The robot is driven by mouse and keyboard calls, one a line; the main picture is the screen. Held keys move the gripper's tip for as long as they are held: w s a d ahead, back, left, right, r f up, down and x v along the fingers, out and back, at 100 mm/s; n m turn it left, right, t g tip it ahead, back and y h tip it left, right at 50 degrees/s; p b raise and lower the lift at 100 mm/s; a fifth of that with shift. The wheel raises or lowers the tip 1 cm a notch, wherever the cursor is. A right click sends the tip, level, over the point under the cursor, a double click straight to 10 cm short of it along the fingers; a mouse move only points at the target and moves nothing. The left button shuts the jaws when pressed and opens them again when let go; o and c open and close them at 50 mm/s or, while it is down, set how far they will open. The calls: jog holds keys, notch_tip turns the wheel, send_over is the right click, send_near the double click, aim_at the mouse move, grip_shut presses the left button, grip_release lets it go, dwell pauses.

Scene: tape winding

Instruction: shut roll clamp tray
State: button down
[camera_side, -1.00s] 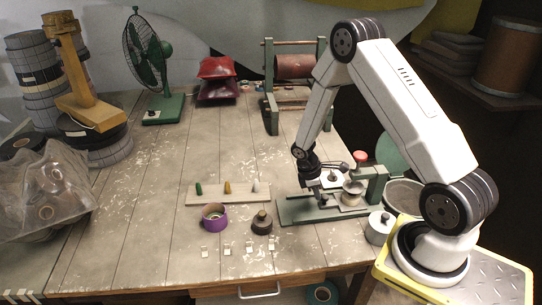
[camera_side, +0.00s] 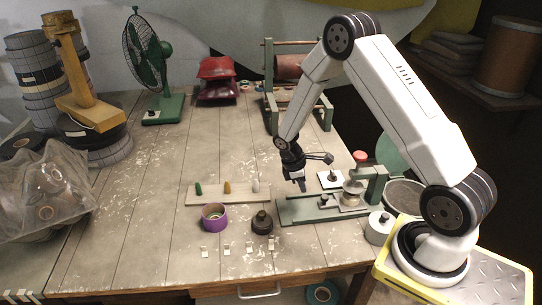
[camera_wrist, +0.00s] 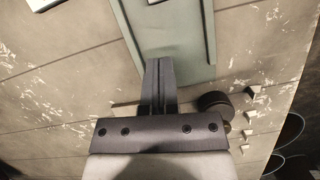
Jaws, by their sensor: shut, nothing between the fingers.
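The green clamp device (camera_side: 295,213) lies on the right of the table in the side view, with a small roll (camera_side: 353,190) on a pale plate and a dark knob (camera_side: 323,200) on its base. Its flat green bed also shows at the top of the wrist view (camera_wrist: 168,42). My gripper (camera_side: 301,188) is above the left end of the bed, fingers pointing down, apart from the knob. In the wrist view its fingers (camera_wrist: 158,72) are together and empty. The wrist view cuts off most of the device, including the roll.
A purple ring (camera_side: 214,222), a black weight (camera_side: 262,223) and several white tabs (camera_side: 227,249) lie left of the device. A strip with coloured pegs (camera_side: 213,196) lies behind them. A lidded grey pot (camera_side: 379,228) stands at the right. The table's left middle is clear.

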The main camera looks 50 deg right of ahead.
jog(key=v, duration=0.7)
jog(key=shift+r, duration=0.25)
jog(key=shift+w+a, duration=0.1)
jog(key=s+a+r+m+t+y, duration=0.1)
jog(key=s+a+r+m+t, duration=0.1)
jog(key=a, duration=0.5)
jog(key=s+a+r+m+t+y, duration=0.1)
jog(key=s+a+r+m+t, duration=0.2)
jog(key=s+a+r+m, duration=0.2)
jog(key=s+a+r, duration=0.1)
jog(key=s+a, duration=0.2)
jog(key=shift+s, duration=0.2)
dwell(0.5)
